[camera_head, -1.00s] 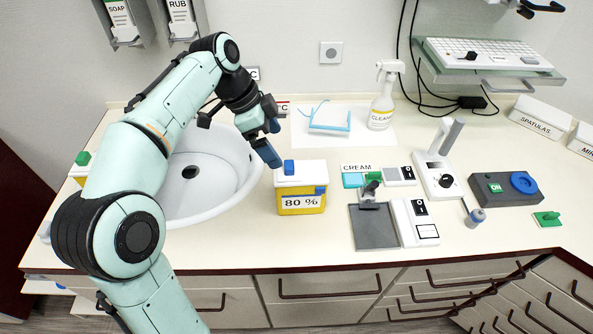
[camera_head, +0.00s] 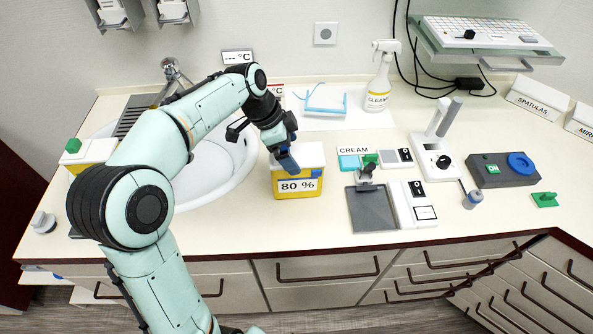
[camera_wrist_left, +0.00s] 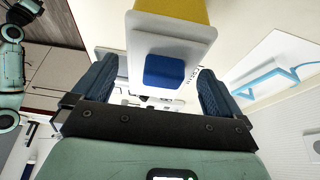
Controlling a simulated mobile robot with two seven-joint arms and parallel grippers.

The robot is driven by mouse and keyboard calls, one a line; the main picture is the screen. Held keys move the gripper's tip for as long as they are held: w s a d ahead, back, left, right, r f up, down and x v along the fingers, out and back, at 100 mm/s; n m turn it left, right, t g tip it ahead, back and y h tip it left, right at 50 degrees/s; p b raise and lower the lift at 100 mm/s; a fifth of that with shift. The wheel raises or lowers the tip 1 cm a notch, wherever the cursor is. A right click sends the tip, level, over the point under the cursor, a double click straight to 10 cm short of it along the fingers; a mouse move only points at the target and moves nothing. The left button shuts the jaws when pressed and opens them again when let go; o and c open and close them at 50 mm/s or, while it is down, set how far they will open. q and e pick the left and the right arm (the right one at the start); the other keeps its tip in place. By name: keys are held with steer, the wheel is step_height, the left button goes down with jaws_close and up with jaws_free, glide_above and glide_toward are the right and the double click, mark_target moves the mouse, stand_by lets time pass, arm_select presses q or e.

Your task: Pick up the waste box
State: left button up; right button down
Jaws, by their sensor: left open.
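A yellow waste box (camera_head: 297,187) with a white lid and an "80 %" label stands upright on the counter, right of the sink. In the left wrist view the blue knob (camera_wrist_left: 165,70) on the white lid lies between the two open fingers of my left gripper (camera_wrist_left: 158,92), with gaps on both sides. A second yellow box (camera_head: 90,152) with a white lid and green knob stands left of the sink, partly behind my arm.
The sink (camera_head: 215,165) is left of the box. A grey plate (camera_head: 375,208) and a white switch unit (camera_head: 411,204) lie to the right. A spray bottle (camera_head: 379,80) and a blue-edged mask (camera_head: 326,101) are behind. The counter in front of the box is clear.

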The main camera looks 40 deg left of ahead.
arm_select(q)
steer(key=shift+x, duration=1.05)
steer(key=shift+r, duration=0.1)
steer(key=c, duration=1.5)
